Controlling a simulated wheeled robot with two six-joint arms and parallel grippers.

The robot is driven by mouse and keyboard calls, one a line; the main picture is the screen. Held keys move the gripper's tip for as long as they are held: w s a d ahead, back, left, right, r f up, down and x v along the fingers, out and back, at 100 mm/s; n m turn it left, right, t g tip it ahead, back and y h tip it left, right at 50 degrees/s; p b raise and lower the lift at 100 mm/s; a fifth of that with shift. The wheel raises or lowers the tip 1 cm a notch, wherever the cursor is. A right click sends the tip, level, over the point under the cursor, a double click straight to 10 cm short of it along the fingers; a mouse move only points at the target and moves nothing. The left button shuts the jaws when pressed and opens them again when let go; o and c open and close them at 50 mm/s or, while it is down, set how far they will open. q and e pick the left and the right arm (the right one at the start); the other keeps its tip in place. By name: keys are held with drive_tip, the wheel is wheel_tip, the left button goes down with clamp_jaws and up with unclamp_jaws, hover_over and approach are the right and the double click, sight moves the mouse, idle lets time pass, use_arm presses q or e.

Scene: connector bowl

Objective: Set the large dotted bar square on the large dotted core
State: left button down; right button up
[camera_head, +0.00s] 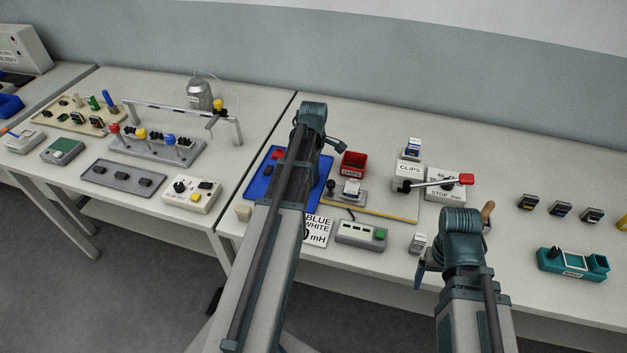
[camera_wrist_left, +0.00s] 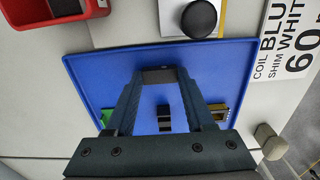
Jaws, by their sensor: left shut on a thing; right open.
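My left gripper (camera_wrist_left: 158,78) is shut on a dark bar (camera_wrist_left: 159,75), seen end to end between its fingertips in the left wrist view. Any dots on the bar cannot be made out. The bar is above the blue tray (camera_wrist_left: 95,75); the tray also shows in the head view (camera_head: 258,188), partly behind my left arm. A dark block (camera_wrist_left: 164,119) lies on the tray, seen between the fingers. I cannot tell whether it is the large dotted core. My right gripper (camera_head: 445,264) is low at the table's front, mostly hidden by its own wrist, and open.
On the tray are a green piece (camera_wrist_left: 107,116) and a gold-edged piece (camera_wrist_left: 218,110). A red bin (camera_head: 353,164), a clips stand (camera_head: 409,170) and a red-tipped lever (camera_head: 466,180) stand right of the tray. Several dark parts (camera_head: 560,209) and a teal holder (camera_head: 573,264) lie far right.

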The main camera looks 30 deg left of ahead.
use_arm(q)
drive_tip(key=shift+r, duration=0.15)
use_arm(e)
drive_tip(key=shift+r, duration=0.15)
use_arm(q)
drive_tip(key=shift+r+p, duration=2.4)
drive_tip(key=shift+p, duration=0.15)
use_arm(e)
wheel_tip(320, 180, up, 5)
drive_tip(key=shift+f, duration=0.1)
